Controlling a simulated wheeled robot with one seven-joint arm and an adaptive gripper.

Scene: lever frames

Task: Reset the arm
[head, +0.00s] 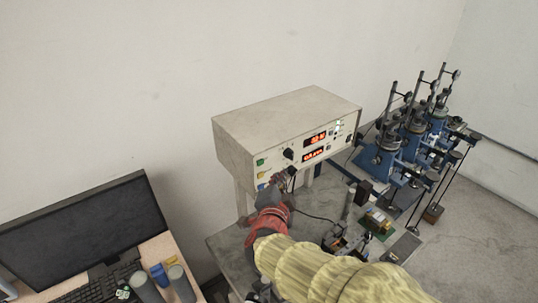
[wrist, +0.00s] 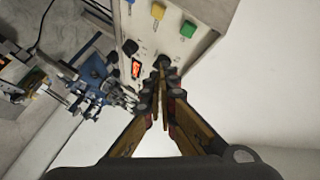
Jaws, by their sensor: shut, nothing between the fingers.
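My gripper (head: 282,180) is in front of the lower left part of the control box (head: 262,122) in the head view, close to its front panel. In the wrist view my gripper (wrist: 161,66) is shut, its two fingers together with nothing between them. Beyond the tips is the panel, with a green button (wrist: 189,29), a yellow button (wrist: 158,11), a black knob (wrist: 130,47) and a lit red display (wrist: 136,69). I cannot tell whether the fingertips touch the panel. My arm hides part of the bench below the box.
Several blue lever frames (head: 413,130) with dial gauges stand at the right. A grey bench (head: 232,252) holds small parts and a cable below the box. A dark monitor (head: 85,228), a keyboard (head: 98,285) and cylinders stand at lower left. The wall space above is clear.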

